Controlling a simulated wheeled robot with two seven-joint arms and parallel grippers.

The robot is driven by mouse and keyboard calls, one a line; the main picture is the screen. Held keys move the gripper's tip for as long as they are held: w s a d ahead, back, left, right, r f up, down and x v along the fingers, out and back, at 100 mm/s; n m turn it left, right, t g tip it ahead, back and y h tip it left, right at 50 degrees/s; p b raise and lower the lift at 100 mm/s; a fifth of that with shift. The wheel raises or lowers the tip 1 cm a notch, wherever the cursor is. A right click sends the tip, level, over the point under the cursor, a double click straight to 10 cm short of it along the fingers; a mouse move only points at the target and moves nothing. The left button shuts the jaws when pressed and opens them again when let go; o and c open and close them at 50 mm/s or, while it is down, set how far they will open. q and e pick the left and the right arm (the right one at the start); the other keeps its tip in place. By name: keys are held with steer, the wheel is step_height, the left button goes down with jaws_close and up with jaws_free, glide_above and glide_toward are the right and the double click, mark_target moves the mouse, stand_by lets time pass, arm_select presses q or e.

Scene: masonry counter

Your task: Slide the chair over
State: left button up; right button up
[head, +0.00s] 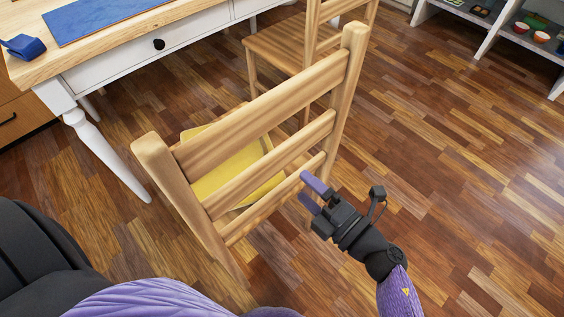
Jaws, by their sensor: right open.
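A light wooden chair (265,103) with a slatted ladder back stands in the middle of the head view, its back toward me. A yellow seat or tray-like surface (222,172) shows between the slats; its far parts are hidden by the back. My right gripper (309,190) is open and empty, beside the lower right of the chair back, close to the right post. I cannot tell whether its fingers touch the chair. My left gripper is outside the view.
A second wooden chair (275,50) stands just beyond. A white desk with a wooden top (110,48) is at the upper left, its turned leg (105,155) left of the chair. White shelves (497,28) stand at the upper right. The wooden floor (460,170) is clear on the right.

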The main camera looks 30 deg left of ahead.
mark_target(279, 165)
steer(key=b+x, duration=0.1)
steer(key=x, duration=0.3)
steer(key=b+x, duration=0.1)
steer(key=x, duration=0.3)
steer(key=shift+w+a+f, duration=0.1)
steer(key=shift+a+f, duration=0.15)
steer(key=shift+a, duration=0.05)
steer(key=shift+w+a+r, duration=0.15)
steer(key=shift+a, duration=0.25)
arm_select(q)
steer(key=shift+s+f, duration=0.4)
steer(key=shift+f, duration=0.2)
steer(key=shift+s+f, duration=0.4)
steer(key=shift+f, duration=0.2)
